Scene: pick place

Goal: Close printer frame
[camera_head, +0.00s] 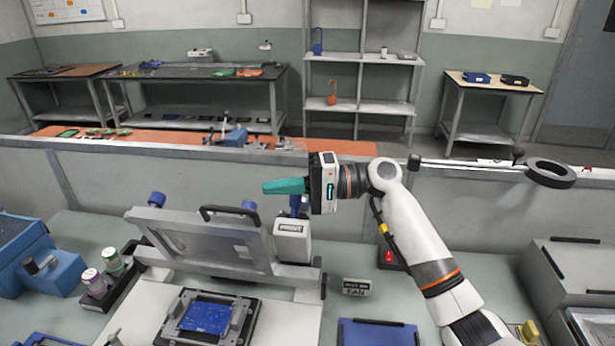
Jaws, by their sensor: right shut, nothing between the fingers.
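The printer frame (200,233) is a grey metal frame with a black handle (228,211) on its upper edge. It stands tilted up at the back of the printer, raised above the printer bed (146,310). A blue circuit board (205,316) lies in a dark holder on the bed below it. My right gripper (268,187) has teal fingers that are shut and empty. It is above and to the right of the handle, apart from it and pointing left. My left gripper is not in the picture.
A white printer part (293,240) stands right of the frame. Solder jars (94,280) and a blue box (55,275) are at the left. A blue tray (375,333) lies at the front right. A ring lamp (550,173) hangs over the right side.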

